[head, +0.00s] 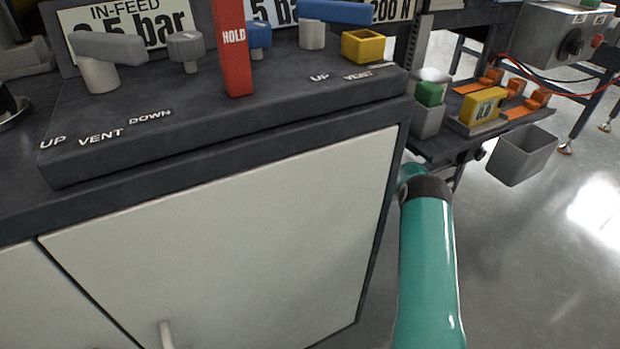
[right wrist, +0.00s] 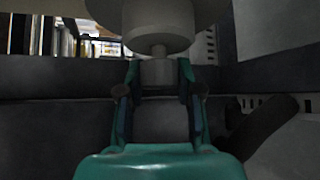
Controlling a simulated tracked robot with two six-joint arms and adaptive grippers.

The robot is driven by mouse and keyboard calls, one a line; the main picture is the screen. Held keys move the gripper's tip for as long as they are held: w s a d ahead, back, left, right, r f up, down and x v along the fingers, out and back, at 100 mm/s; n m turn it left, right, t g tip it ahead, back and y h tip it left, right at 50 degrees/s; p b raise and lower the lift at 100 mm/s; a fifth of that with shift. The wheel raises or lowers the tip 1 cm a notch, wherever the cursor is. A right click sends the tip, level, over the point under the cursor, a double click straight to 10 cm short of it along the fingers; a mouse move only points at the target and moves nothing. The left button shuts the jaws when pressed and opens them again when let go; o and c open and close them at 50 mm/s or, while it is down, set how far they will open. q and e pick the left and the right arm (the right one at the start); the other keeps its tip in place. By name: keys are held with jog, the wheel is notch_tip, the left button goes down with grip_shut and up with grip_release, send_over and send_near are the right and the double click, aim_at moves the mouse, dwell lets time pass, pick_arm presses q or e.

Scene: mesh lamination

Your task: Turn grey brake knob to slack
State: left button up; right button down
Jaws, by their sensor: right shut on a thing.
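In the right wrist view, a small grey cylindrical knob (right wrist: 158,73) sits on a short stem, in line with a wider pale grey round body (right wrist: 158,28). It looks like the brake knob, but I see no label or pointer on it, so I cannot tell its setting. My right gripper (right wrist: 158,80) has its two teal fingers on either side of the knob and is shut on it. In the head view only my teal right arm shows, beside the cabinet's right edge; its gripper and the knob are hidden. My left gripper is in neither view.
A dark console (head: 230,120) with levers, a red HOLD tag (head: 233,50) and a yellow square piece (head: 363,46) tops the pale cabinet (head: 230,230). A dark shelf with a yellow block (head: 482,107) and a grey bin (head: 523,156) stand right. Open floor lies beyond.

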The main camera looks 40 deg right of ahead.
jog(key=shift+a+f+n+g+h+p, duration=0.1)
jog(key=shift+n+g+h+p, duration=0.35)
jog(key=shift+n+g+h, duration=0.15)
dwell(0.3)
jog(key=c, duration=0.7)
grip_release()
jog(key=shift+c, duration=0.2)
